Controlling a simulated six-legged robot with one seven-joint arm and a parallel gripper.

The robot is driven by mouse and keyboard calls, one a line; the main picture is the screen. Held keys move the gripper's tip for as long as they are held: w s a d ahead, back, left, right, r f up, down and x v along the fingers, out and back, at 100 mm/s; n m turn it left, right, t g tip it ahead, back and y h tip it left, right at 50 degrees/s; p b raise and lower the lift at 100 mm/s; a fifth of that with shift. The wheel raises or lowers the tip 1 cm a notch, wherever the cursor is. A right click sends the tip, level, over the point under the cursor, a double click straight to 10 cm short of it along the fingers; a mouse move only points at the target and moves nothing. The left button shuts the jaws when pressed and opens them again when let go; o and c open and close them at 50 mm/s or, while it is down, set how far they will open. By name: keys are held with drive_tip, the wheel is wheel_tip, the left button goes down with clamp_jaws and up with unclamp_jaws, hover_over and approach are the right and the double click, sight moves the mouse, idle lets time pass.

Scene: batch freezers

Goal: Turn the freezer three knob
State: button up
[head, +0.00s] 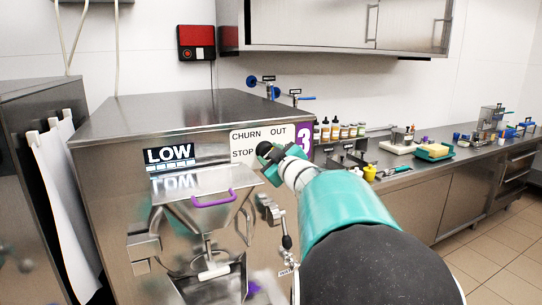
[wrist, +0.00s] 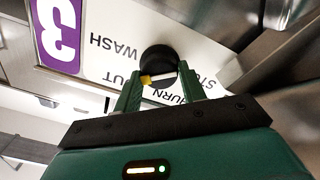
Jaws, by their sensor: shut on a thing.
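Freezer three (head: 115,215) is a steel machine with a purple number 3 sign (head: 303,141) on its front. Its black round knob (wrist: 158,60) sits on a white label plate (head: 262,134); CHURN, OUT and STOP show in the head view, and WASH also shows in the wrist view, which is upside down. My gripper (wrist: 160,84) is shut on the knob, with a green finger on each side of it. In the head view my gripper (head: 271,155) covers the lower right of the plate. A white bar with a yellow end shows at the knob between the fingers.
A steel counter (head: 400,180) with bottles, a scale and a yellow-green tub (head: 434,151) runs right. Tiled floor (head: 505,255) is clear at lower right.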

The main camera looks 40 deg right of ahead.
drive_tip(key=shift+m, duration=3.6)
drive_tip(key=o, duration=1)
drive_tip(key=shift+c, duration=0.2)
drive_tip(key=shift+s, duration=0.1)
drive_tip(key=v, duration=1.3)
drive_tip(key=shift+s+a, duration=0.15)
drive_tip(key=shift+s, duration=0.15)
